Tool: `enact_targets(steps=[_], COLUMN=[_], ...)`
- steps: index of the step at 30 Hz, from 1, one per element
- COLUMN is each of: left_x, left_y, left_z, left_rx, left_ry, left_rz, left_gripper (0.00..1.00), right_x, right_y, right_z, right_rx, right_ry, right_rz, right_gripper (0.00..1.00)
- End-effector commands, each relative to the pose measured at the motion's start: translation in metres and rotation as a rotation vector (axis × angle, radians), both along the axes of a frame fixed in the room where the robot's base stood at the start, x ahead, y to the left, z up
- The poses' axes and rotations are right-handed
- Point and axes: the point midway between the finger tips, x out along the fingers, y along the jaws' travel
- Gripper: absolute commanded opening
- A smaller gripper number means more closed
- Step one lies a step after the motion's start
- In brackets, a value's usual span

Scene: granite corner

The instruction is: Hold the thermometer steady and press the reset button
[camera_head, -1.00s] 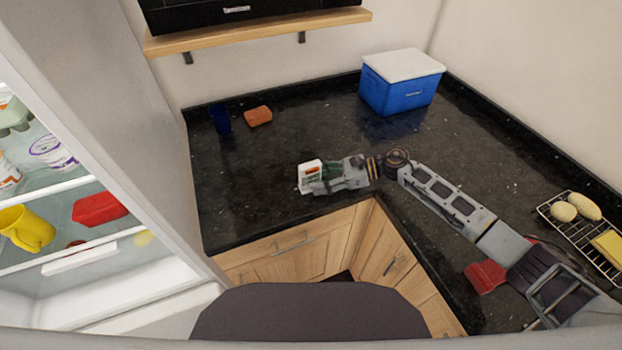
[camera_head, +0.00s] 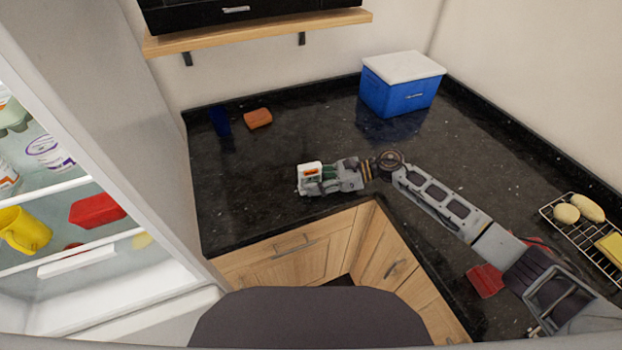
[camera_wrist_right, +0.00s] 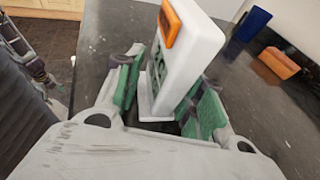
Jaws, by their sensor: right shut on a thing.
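The thermometer (camera_head: 308,186) is a small white box with an orange button near its top, held near the front edge of the dark counter. My right gripper (camera_head: 325,180) is shut on it from the right. In the right wrist view, the white thermometer (camera_wrist_right: 196,50) stands tilted between the green pads of my right gripper (camera_wrist_right: 168,95), with the orange reset button (camera_wrist_right: 169,24) uncovered at its upper end. The pads hide part of its lower body. I cannot tell whether its base touches the counter.
A blue cooler (camera_head: 398,95) is at the back right. A wire rack (camera_head: 585,235) and red object (camera_head: 485,281) lie at right. The open fridge (camera_head: 100,262) is left.

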Motion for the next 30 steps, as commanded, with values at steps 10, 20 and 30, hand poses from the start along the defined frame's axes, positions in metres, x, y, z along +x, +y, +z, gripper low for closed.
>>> enact_targets(steps=[10, 20, 30], left_x=[0.0000, 0.0000, 0.0001], left_y=[0.0001, 0.0001, 0.0002], left_z=[-0.0001, -0.0001, -0.0001], left_rx=[0.000, 0.000, 0.000], left_ry=[0.000, 0.000, 0.000], left_rz=[0.000, 0.000, 0.000], left_gripper=[0.37, 0.00, 0.00], right_x=[-0.0008, -0.0011, -0.0014], right_y=[-0.0006, -0.0008, -0.0010], right_z=[-0.0024, -0.0031, -0.0039], right_rx=[-0.003, -0.004, -0.005], right_ry=[0.003, 0.004, 0.005], right_rz=[0.000, 0.001, 0.000], right_gripper=[0.25, 0.25, 0.24])
